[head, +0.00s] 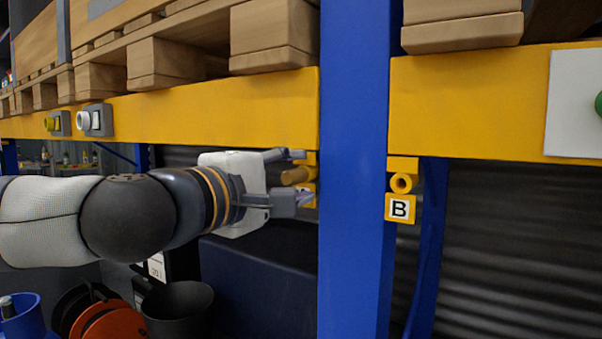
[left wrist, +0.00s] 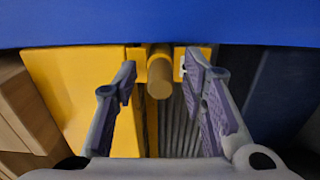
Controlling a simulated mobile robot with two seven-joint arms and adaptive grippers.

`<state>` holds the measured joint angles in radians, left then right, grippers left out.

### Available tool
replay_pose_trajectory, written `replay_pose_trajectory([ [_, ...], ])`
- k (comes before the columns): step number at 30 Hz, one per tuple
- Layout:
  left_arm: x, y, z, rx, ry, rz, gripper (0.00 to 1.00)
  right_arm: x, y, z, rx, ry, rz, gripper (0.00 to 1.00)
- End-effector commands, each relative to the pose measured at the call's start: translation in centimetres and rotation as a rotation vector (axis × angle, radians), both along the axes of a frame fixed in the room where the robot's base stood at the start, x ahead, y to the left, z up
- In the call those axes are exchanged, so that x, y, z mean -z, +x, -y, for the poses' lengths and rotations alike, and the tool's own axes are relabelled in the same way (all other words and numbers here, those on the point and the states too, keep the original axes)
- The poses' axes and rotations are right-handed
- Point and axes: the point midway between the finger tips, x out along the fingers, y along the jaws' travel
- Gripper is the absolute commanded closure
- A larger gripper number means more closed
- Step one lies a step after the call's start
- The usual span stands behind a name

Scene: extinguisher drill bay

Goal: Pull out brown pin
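The brown pin (left wrist: 160,82), a short round rod, sticks out from a yellow holder (left wrist: 137,66) in the left wrist view. In the head view the pin (head: 295,176) looks yellowish-brown and shows beside the blue post. My left gripper (head: 301,175) is open, with one finger above and one below the pin there. In the left wrist view my left gripper (left wrist: 162,77) has its fingers apart on either side of the pin, with gaps to both. The pin's inner end is hidden in the holder. My right gripper is not in view.
A blue upright post (head: 355,170) stands just right of the gripper. A yellow beam (head: 220,112) with wooden pallets runs above my arm. A black bin (head: 178,305) stands below.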

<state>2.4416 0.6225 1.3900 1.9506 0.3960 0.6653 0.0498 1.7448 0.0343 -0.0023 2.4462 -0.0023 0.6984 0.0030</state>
Motion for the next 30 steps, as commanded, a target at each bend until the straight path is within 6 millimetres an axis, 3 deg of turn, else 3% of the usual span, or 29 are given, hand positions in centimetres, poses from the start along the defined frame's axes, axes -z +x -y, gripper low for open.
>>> replay_pose_trajectory([
  [5, 0.1, 0.0, 0.0, 0.000, 0.001, -0.001, 0.64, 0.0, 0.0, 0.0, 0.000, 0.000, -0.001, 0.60],
  [10, 0.1, 0.0, 0.0, 0.000, 0.001, -0.001, 1.00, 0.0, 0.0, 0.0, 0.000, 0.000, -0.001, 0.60],
  [30, -0.1, -1.5, -1.1, 0.000, 0.000, 0.001, 1.00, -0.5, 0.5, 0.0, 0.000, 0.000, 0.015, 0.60],
])
